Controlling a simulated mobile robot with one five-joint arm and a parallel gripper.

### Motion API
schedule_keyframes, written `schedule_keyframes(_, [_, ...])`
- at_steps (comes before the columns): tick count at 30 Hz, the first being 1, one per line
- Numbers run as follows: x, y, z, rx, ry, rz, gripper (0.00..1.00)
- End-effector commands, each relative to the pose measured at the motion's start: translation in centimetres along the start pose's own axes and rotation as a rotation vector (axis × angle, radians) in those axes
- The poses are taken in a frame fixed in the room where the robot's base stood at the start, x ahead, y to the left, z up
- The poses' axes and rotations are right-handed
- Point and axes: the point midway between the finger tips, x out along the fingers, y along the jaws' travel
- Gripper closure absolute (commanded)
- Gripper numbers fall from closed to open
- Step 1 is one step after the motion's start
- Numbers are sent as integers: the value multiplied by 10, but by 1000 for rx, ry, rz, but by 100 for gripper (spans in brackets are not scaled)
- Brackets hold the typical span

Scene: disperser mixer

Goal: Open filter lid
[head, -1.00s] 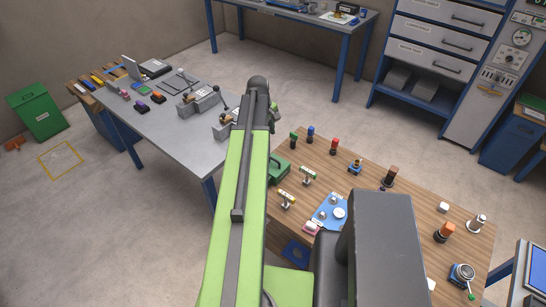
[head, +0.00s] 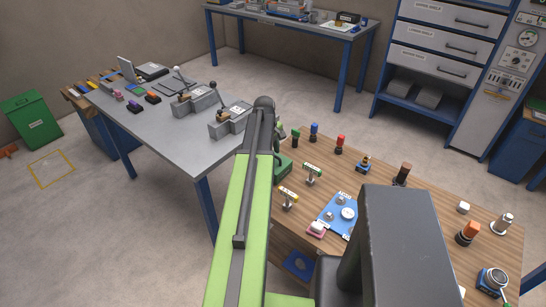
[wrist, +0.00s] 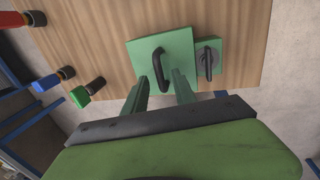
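A green block with a black loop handle, which looks like the filter lid (wrist: 178,44), is on the wooden bench in the wrist view. Its handle (wrist: 157,63) stands out from its face. A smaller green plate with a black latch (wrist: 208,60) sits just to its right. My gripper (wrist: 159,77) is open, with its two green fingers apart at the block's lower edge. The handle is in line with the gap between them; I cannot tell whether they touch the block. In the head view the green housing (head: 284,165) is partly hidden behind my arm.
The wooden bench (head: 440,197) holds several coloured knobs, including a green (head: 295,140), a blue (head: 314,132) and a red one (head: 340,144), plus a blue panel (head: 334,210). A grey table (head: 165,130) stands to the left. Open floor lies between the benches and at left.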

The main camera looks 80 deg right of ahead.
Motion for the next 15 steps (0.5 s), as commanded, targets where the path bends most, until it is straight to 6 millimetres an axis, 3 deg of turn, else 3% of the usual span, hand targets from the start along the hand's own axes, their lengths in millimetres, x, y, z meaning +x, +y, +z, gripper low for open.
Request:
schedule_keyframes(4, [-2, 0, 0, 0, 0, 0, 67])
schedule_keyframes(11, [-2, 0, 0, 1, 0, 0, 98])
schedule_keyframes(15, [-1, 1, 0, 1, 0, 1, 100])
